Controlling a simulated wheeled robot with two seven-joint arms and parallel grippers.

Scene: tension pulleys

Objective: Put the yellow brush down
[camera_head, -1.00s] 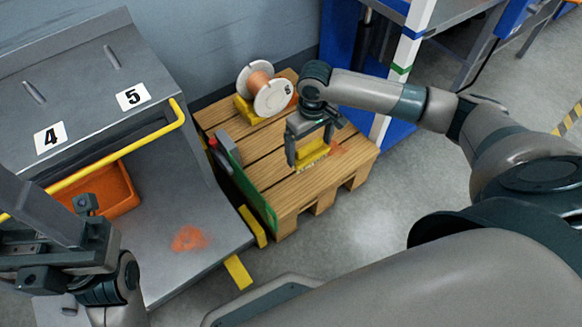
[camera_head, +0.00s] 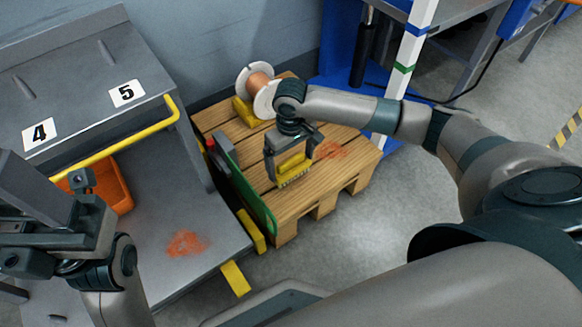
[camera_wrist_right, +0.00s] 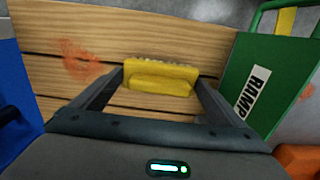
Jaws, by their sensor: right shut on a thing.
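The yellow brush (camera_head: 293,170) is between the fingers of my right gripper (camera_head: 292,176), above or on the wooden pallet (camera_head: 240,160); I cannot tell whether it touches the boards. In the right wrist view, my right gripper (camera_wrist_right: 158,88) is shut on the yellow brush (camera_wrist_right: 160,78), with a finger at each end and its bristle edge toward the pallet boards (camera_wrist_right: 190,35). My left gripper (camera_head: 60,235) is at the lower left, over the grey bench, and its fingertips are not clear.
A cable spool (camera_head: 258,88) stands on the pallet's back part. An orange smudge (camera_head: 330,150) marks the boards right of the brush. A green ramp panel (camera_head: 245,185) borders the pallet's left side. A grey bench (camera_head: 190,215) and an orange bin (camera_head: 112,188) are further left.

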